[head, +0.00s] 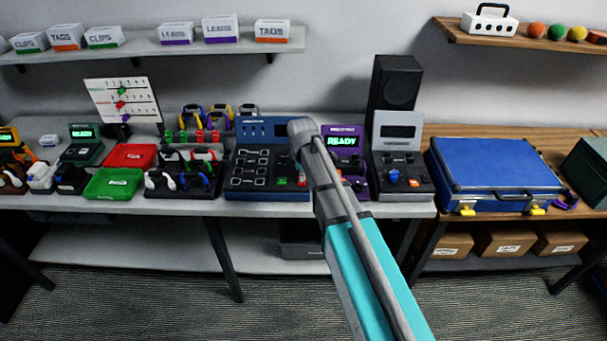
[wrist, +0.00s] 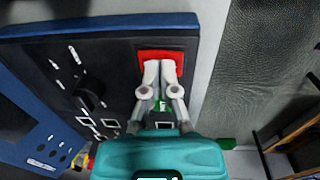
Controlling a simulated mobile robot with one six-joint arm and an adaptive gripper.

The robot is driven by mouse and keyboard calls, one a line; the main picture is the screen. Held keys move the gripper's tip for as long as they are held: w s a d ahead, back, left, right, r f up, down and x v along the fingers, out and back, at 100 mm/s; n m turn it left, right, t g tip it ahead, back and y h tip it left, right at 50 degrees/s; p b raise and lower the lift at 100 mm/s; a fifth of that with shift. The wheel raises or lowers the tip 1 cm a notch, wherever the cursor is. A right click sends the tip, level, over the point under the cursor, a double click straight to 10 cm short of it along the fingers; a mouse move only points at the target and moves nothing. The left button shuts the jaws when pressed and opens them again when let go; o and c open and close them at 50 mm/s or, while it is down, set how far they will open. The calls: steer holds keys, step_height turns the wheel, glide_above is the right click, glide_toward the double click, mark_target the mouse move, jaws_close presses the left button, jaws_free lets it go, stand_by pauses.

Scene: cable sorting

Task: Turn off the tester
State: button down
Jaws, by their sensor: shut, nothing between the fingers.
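The tester appears to be the dark blue device (head: 270,160) in the middle of the bench, with an upright blue panel behind a dark sloped face. My arm covers its right part in the head view. In the wrist view its dark face (wrist: 65,75) carries a black knob (wrist: 90,95) and a red rectangular switch (wrist: 160,55). My gripper (wrist: 159,66) is shut and empty, its fingertips over the red switch. I cannot tell whether they touch or press it. A green part (wrist: 161,106) shows partly behind the fingers. In the head view my arm hides the fingertips.
Right of the tester stand a purple unit reading READY (head: 343,142) and a grey unit with a blue knob (head: 402,180). A blue case (head: 495,170) lies farther right. Red (head: 130,156) and green (head: 114,184) trays and cable racks stand to the left.

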steer(key=shift+s, duration=0.25)
steer(key=shift+r, duration=0.15)
step_height(320, 180, up, 14)
steer(key=w+p, duration=0.1)
steer(key=p, duration=1.3)
steer(key=shift+w, duration=0.4)
stand_by(0.4)
steer(key=s+d+f+m+b, duration=0.2)
steer(key=s+d+m, duration=0.4)
steer(key=s+m, duration=0.2)
steer(key=s+d+f+m+g+b, duration=0.1)
steer(key=s+d+f+m+b, duration=0.1)
steer(key=s+d+m, duration=0.5)
steer(key=s+f+m, duration=0.1)
steer(key=s+m, duration=0.1)
steer(key=s, duration=0.3)
steer(key=shift+s+b, duration=0.35)
steer(key=shift+b, duration=0.05)
